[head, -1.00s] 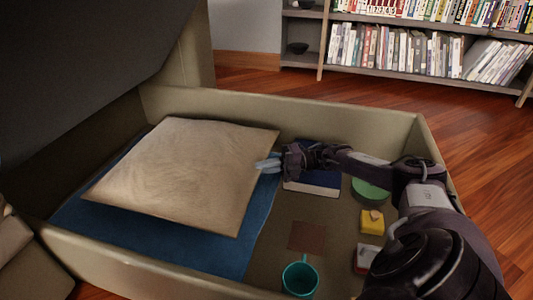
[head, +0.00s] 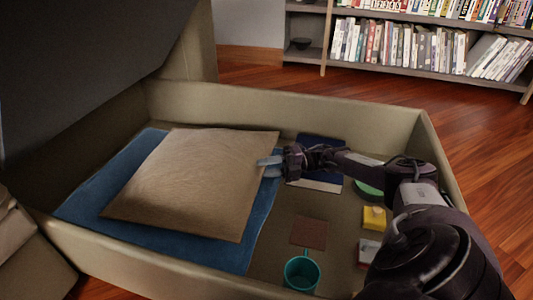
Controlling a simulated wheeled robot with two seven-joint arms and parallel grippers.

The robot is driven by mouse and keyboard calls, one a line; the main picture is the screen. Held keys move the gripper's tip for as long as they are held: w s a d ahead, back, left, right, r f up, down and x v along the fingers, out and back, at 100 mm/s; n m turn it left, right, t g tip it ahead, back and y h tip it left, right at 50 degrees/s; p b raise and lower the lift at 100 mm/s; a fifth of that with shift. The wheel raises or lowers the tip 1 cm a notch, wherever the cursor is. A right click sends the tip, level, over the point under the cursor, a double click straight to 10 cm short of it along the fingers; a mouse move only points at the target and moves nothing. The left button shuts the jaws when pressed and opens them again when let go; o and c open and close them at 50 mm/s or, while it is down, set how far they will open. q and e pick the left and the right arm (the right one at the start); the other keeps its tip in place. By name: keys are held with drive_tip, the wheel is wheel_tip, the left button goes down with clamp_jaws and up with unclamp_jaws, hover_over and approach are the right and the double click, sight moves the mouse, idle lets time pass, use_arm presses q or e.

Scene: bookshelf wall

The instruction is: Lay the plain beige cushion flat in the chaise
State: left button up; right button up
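The plain beige cushion (head: 195,183) lies almost level over the blue cloth (head: 82,206) in the left half of the open chaise box (head: 300,104). The cloth shows along its left, front and right sides. I cannot tell whether the cushion's whole underside rests on it. My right gripper (head: 268,166) is at the cushion's right edge, its pale fingertips overlapping that edge. The frame does not show whether the fingers grip it or are apart. My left gripper is not in view.
On the box floor at right are a dark blue book (head: 316,183), a green round item (head: 367,190), a yellow block (head: 374,217), a red and white item (head: 368,252), a brown square (head: 309,233) and a teal mug (head: 301,272). The box walls enclose everything.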

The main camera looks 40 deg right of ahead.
drive_tip(key=v, duration=0.8)
idle(0.4)
drive_tip(key=shift+a, duration=0.1)
idle(0.4)
